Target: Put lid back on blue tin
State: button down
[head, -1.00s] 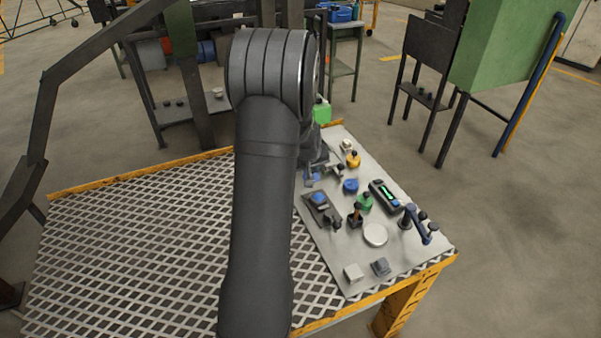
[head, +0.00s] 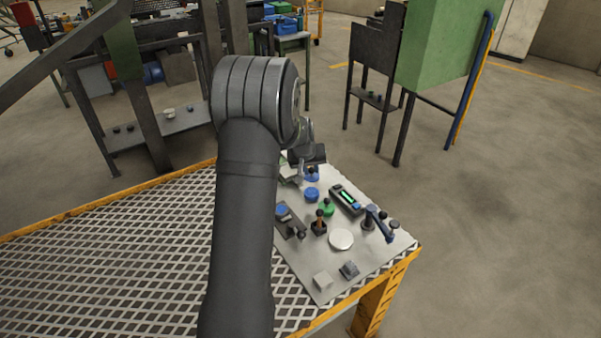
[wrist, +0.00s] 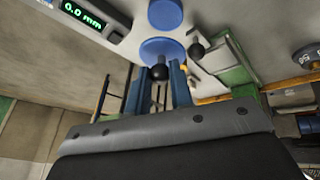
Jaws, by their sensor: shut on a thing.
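In the head view, my gripper (head: 308,160) is over the far part of the grey board, partly hidden by my own arm. A blue lid (head: 311,175) with a dark knob is below it. In the wrist view, the blue lid (wrist: 163,48) has its black ball knob (wrist: 160,73) between the two blue fingers of my gripper (wrist: 160,78), which are shut on it. The blue tin (head: 312,194) stands on the board, just nearer the camera than the lid. It shows as a smaller blue disc (wrist: 165,12) at the top of the wrist view, apart from the lid.
Close to the tin are a green knobbed container (head: 327,208) and a gauge with a green display (head: 346,199). A blue-handled lever (head: 378,221), white disc (head: 341,239) and small blocks (head: 323,281) are nearer. The mesh table (head: 120,250) on the left is bare.

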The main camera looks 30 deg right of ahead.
aim_at(310, 180)
jog(key=shift+d+f, duration=0.2)
jog(key=shift+f, duration=3.05)
jog(key=shift+f, duration=0.15)
jog(key=c, duration=0.7)
grip_release()
jog(key=shift+r, duration=3.5)
